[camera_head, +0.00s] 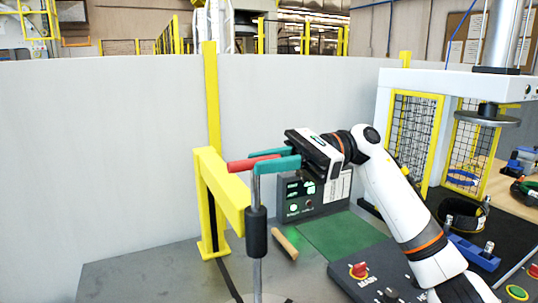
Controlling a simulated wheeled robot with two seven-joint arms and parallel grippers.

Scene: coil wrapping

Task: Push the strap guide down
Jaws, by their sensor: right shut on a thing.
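The strap guide appears to be the yellow arm (224,187) on a yellow post, with a red handle (246,164) sticking out to the right. My right gripper (271,161), with teal fingers, is shut on the end of the red handle. The fingers partly hide the handle's end. The arm slopes down from the post toward the lower right. A grey rod with a black grip (256,232) stands upright just below the fingers; whether it touches them I cannot tell. My left gripper is not in view.
A control box with green lights (300,199) stands behind my right gripper. A wooden-coloured cylinder (285,243) is beside a green mat (340,239). A dark panel with a red button (358,270) is at the front right. A white machine frame (445,84) stands at the right.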

